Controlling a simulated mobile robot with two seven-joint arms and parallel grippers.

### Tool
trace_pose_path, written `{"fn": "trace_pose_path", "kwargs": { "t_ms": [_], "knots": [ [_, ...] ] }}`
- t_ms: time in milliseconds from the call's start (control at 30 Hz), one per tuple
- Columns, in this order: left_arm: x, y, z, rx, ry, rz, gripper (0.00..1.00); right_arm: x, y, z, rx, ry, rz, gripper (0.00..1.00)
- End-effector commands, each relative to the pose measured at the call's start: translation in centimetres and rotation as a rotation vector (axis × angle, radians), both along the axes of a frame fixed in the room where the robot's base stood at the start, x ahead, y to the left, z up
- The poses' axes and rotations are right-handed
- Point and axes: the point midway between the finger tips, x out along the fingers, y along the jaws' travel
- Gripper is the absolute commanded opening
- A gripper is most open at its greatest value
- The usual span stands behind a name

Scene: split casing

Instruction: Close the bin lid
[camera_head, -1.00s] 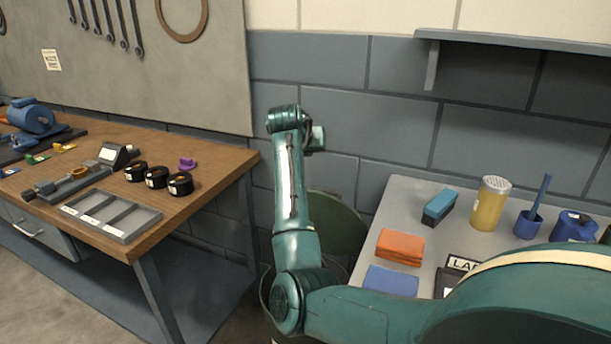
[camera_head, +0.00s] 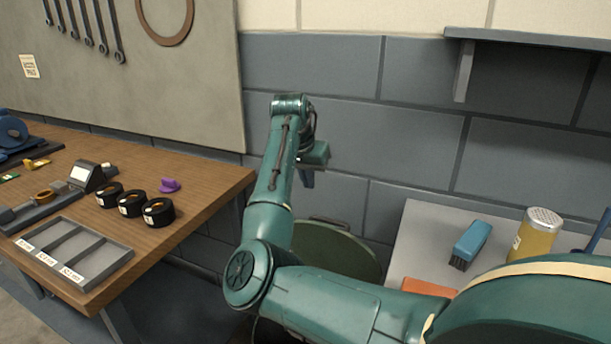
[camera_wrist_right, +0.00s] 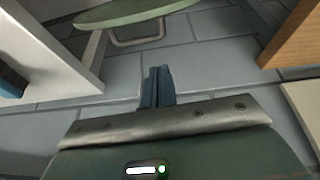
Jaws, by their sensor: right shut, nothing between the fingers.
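The bin lid (camera_head: 345,252) is a green round disc, standing open and tilted up against the wall side, between the workbench and the grey table. My right arm hides part of it. In the right wrist view the lid (camera_wrist_right: 125,12) shows at the top edge, with a metal handle (camera_wrist_right: 140,38) below it. The bin is mostly hidden behind my right arm in the head view. My right gripper (camera_head: 307,179) is above the lid and apart from it, fingers pointing down. Its blue fingers (camera_wrist_right: 157,78) are together and empty in the wrist view. My left gripper is out of view.
The wooden workbench (camera_head: 215,180) is at left, with a grey tray (camera_head: 115,262) and black rolls (camera_head: 158,212). The grey table (camera_head: 415,235) at right holds a blue brush (camera_head: 471,244), a yellow shaker (camera_head: 535,236) and an orange cloth (camera_head: 428,287). A shelf (camera_head: 520,38) juts from the wall.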

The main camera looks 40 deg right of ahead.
Motion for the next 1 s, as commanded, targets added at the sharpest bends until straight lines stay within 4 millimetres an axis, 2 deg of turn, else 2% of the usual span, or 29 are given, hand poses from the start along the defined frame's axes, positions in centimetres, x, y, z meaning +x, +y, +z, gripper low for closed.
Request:
{"fn": "trace_pose_path", "kwargs": {
  "t_ms": [33,267,400,633,1000],
  "knots": [
    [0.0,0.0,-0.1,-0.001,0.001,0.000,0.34,0.1,-0.4,-1.3,0.001,0.003,0.000,0.00],
    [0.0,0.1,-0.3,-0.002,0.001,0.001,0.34,0.9,-2.1,-5.7,0.001,0.002,0.000,0.00],
    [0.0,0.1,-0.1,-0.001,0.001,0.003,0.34,0.0,-0.4,-6.9,0.001,-0.001,0.002,0.00],
    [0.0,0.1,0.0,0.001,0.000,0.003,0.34,-0.7,0.6,-7.8,0.000,-0.001,0.000,0.00],
    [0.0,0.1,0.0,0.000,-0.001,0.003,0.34,-0.7,0.7,-7.8,-0.001,-0.002,0.000,0.00]
  ]
}}
